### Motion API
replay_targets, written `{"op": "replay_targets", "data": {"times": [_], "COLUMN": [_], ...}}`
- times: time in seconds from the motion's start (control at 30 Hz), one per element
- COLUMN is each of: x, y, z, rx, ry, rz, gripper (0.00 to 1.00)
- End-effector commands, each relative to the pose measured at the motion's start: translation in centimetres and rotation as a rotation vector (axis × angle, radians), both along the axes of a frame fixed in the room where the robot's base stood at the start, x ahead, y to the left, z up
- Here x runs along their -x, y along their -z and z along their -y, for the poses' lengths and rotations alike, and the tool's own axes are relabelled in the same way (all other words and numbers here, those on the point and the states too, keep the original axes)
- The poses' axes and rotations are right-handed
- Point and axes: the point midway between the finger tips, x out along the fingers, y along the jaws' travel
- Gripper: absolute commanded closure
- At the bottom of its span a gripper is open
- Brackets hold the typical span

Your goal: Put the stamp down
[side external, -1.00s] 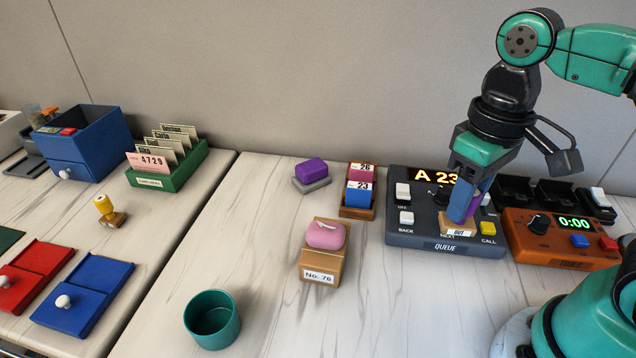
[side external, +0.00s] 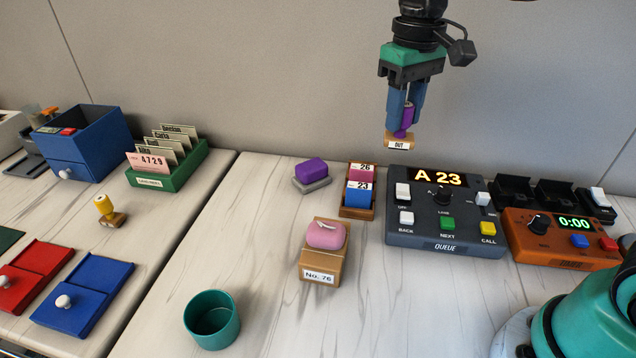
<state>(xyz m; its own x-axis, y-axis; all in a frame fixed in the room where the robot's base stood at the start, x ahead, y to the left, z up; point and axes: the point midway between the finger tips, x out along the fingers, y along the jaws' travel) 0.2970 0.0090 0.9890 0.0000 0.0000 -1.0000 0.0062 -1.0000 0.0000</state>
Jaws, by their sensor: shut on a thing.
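My gripper (side external: 406,100) is shut on the purple handle of a stamp (side external: 400,140). The stamp has a wooden base with a label reading "OUT". It hangs upright in the air above the back of the table, and nothing touches its base. In the picture it shows just above the queue console (side external: 445,225) and to the right of the card holder.
A purple pad on a grey base (side external: 311,172), a card holder (side external: 357,212), a box with a pink top (side external: 323,262) and a teal cup (side external: 212,320) stand on the table. An orange timer (side external: 560,240) is at right. The front middle is clear.

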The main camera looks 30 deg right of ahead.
Motion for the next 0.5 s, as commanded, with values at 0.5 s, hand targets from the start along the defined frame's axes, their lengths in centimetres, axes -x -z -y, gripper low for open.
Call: {"op": "replay_targets", "data": {"times": [0.5], "x": [-3.7], "y": [2.4], "z": [0.9], "rx": [0.000], "ry": [0.006], "rz": [0.000], "gripper": [1.00]}}
